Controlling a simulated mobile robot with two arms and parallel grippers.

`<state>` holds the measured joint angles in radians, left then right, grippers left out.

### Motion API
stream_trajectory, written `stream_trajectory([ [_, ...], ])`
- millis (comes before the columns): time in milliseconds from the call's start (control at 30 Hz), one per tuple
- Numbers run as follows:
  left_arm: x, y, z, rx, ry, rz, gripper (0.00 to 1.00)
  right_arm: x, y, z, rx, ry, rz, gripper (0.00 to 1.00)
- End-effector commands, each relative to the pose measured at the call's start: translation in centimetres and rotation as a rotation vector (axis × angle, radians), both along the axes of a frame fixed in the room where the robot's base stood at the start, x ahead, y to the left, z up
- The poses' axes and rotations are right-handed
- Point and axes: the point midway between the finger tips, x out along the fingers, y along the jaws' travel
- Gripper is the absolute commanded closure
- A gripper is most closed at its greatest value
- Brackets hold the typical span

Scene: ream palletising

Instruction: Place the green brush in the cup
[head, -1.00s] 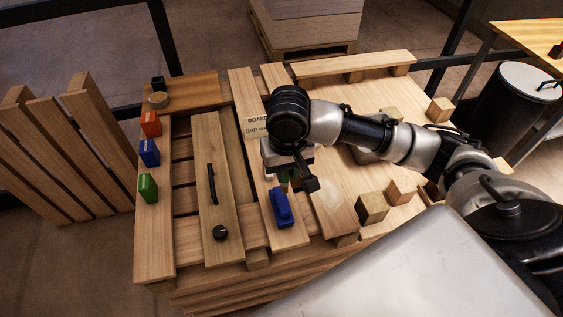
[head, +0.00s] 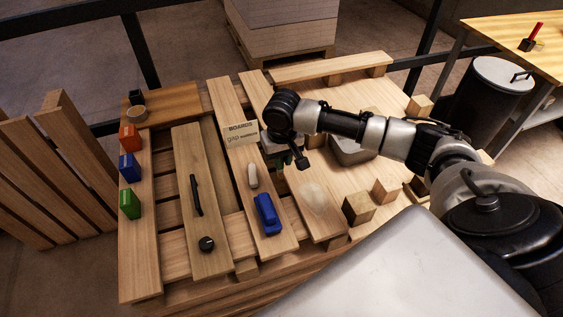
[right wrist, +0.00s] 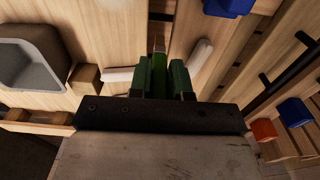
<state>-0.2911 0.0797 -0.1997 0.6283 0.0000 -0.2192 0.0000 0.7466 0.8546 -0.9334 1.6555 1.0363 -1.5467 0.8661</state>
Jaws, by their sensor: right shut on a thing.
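My right gripper (head: 284,162) is over the boards at the middle of the pallet in the head view, mostly hidden by its own wrist. In the right wrist view, its fingers (right wrist: 159,82) are shut on a narrow green thing, the green brush (right wrist: 159,65), which points away from the camera. Its far end is partly hidden by the fingers. A small round wooden cup-like piece (head: 135,114) stands at the far left of the pallet, beside a small dark block (head: 136,97). I cannot tell for certain that it is the cup. My left gripper is not in view.
A blue piece (head: 267,214) and a whitish piece (head: 252,176) lie near the gripper. A grey bin (head: 352,150) is partly behind my arm. Orange (head: 130,137), blue (head: 129,167) and green (head: 130,204) blocks line the left edge. A board with a black handle (head: 196,195) lies between.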

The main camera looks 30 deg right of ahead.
Motion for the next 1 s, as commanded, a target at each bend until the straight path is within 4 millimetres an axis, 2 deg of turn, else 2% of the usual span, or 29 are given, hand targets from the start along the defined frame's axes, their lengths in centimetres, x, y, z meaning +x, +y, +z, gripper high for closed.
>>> stream_trajectory([
  [33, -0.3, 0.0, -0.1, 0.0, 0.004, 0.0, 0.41, -0.1, 0.0, -0.9, 0.0, 0.003, -0.001, 1.0],
  [100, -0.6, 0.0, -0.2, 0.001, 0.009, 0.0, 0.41, 0.0, 0.0, -1.6, 0.0, 0.002, -0.001, 1.0],
  [300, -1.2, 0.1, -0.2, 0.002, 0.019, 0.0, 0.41, 0.0, 0.0, -1.7, 0.0, 0.0, 0.0, 1.0],
  [867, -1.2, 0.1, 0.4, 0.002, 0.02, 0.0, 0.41, 0.0, 0.0, -2.9, 0.001, 0.0, 0.0, 1.0],
  [900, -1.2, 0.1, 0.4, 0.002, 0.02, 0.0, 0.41, 0.0, 0.0, -2.9, 0.0, 0.0, 0.0, 0.76],
  [1000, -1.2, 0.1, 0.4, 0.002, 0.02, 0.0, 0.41, 0.0, 0.0, -2.9, 0.0, 0.0, 0.0, 0.6],
])
